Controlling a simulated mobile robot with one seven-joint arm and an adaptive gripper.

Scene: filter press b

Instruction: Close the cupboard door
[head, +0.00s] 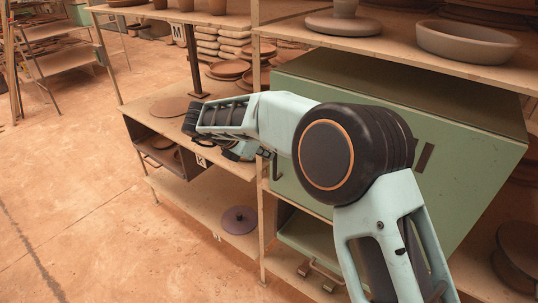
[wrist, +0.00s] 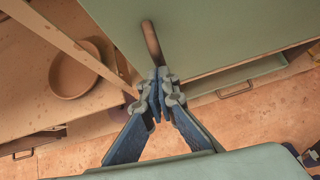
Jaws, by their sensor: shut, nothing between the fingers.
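The green cupboard (head: 455,95) stands on the shelf unit at the right of the head view, its front partly hidden by my arm. In the wrist view its flat green door (wrist: 215,35) fills the top, with a brown bar handle (wrist: 151,42) near its left edge. My gripper (wrist: 158,80) is shut and empty, its fingertips just below the handle's lower end; I cannot tell whether they touch it. In the head view my gripper is mostly hidden by my wrist. How far the door stands open is unclear.
Below is a green drawer (wrist: 242,78) with a bar handle (wrist: 236,90). A round dish (wrist: 75,72) lies on the shelf at left. Wooden shelves with clay pots (head: 467,40) stand above. The floor (head: 75,190) at left is clear.

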